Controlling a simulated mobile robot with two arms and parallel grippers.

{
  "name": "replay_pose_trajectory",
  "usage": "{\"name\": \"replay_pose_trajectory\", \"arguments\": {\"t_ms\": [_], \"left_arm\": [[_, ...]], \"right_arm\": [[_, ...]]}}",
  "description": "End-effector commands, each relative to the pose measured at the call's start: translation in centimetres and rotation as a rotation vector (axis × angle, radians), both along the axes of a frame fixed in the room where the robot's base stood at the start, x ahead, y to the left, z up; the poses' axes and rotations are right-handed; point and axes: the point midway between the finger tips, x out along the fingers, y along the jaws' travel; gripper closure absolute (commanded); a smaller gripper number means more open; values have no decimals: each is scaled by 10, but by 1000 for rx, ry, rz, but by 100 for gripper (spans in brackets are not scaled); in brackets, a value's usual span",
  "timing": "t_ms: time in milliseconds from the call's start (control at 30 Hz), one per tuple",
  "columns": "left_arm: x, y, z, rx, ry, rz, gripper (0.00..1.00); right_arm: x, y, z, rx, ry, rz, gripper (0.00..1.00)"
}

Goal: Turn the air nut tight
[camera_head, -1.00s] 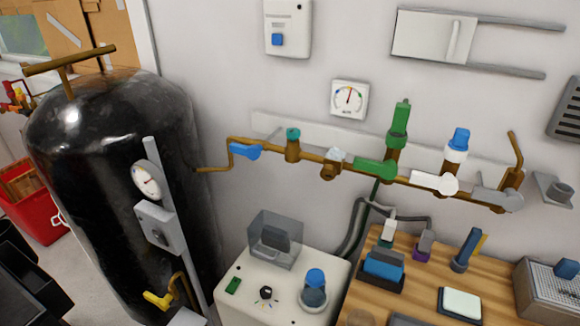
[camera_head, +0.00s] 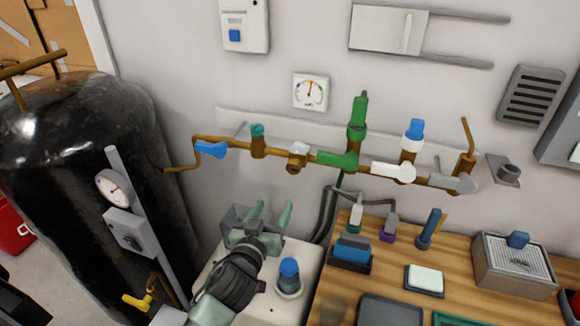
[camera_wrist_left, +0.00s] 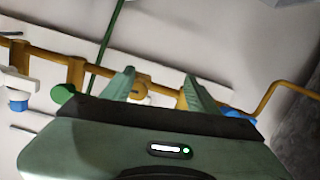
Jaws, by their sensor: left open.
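The brass pipe runs along the wall with several fittings. The nut with a pale silver face (camera_head: 299,150), between the teal-capped fitting (camera_head: 258,142) and the green valve handle (camera_head: 338,159), looks like the air nut; no label is readable. My left gripper (camera_head: 271,212) is open and empty, below the pipe and in front of the clear box on the white cabinet. In the left wrist view the fingers (camera_wrist_left: 157,76) point toward the pipe, with a round brass fitting (camera_wrist_left: 142,88) showing between them. The gripper is apart from the nut. My right gripper is not in view.
A blue handle (camera_head: 211,149) is left on the pipe; a white handle (camera_head: 393,171) and grey handle (camera_head: 452,183) are right. A black tank (camera_head: 75,180) stands left. The white cabinet (camera_head: 262,298) carries a blue-topped knob (camera_head: 289,275). A wooden bench (camera_head: 395,284) holds several items.

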Motion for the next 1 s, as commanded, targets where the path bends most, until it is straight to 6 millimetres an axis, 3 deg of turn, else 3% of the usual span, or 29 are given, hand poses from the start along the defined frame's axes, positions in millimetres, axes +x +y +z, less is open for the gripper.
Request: {"name": "replay_pose_trajectory", "arguments": {"t_ms": [33,100,200,700,1000], "left_arm": [[2,-8,28,-20,-45,-17,41],[3,-15,47,-42,-82,-33,41],[6,-20,60,-58,-106,-44,41],[70,-41,60,-57,-105,-43,41],[78,-43,58,-57,-104,-43,41]], "right_arm": [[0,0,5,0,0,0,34],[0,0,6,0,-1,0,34],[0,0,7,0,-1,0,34],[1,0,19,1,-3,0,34],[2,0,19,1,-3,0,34]]}}
